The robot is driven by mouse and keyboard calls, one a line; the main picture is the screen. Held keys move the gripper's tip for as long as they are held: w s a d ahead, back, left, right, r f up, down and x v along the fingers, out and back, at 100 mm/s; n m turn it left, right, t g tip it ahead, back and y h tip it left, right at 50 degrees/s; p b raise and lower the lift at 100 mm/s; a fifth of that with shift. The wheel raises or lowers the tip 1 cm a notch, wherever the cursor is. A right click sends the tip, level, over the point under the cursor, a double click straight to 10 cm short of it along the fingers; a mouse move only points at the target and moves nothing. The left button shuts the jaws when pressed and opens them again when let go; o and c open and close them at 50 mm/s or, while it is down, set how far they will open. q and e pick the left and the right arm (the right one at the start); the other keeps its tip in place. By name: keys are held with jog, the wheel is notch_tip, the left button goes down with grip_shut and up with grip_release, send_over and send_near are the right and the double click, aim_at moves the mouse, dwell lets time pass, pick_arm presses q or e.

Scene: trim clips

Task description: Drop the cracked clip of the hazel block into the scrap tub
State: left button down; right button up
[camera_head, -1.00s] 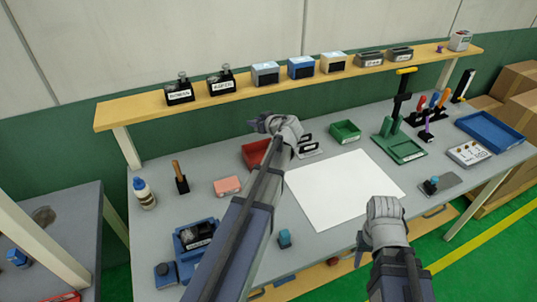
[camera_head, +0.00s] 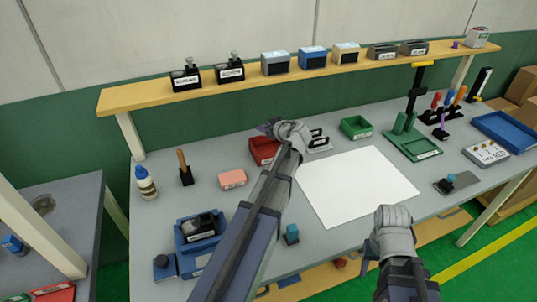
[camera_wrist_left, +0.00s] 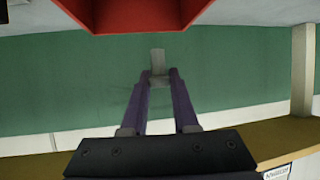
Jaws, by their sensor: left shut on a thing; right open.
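My left gripper (camera_head: 270,127) is at the red tub (camera_head: 262,151) on the bench, over its back edge in the head view. In the left wrist view its two purple fingers (camera_wrist_left: 159,78) are shut on a small grey piece, seemingly the clip (camera_wrist_left: 158,60). The red tub also shows at the top of that view (camera_wrist_left: 135,14), apart from the clip. I cannot make out a crack. I cannot read which block is hazel.
A green tub (camera_head: 355,127) stands right of the red one, with black-and-white labelled pieces (camera_head: 318,141) between them. A white sheet (camera_head: 357,186) covers the middle. A blue tray (camera_head: 193,262) holds a labelled block. Several blocks stand on the shelf (camera_head: 150,97) behind.

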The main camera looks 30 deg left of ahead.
pick_arm(q)
jog(key=c, duration=0.6)
grip_release()
jog(key=p+v, duration=0.3)
jog(key=v, duration=0.5)
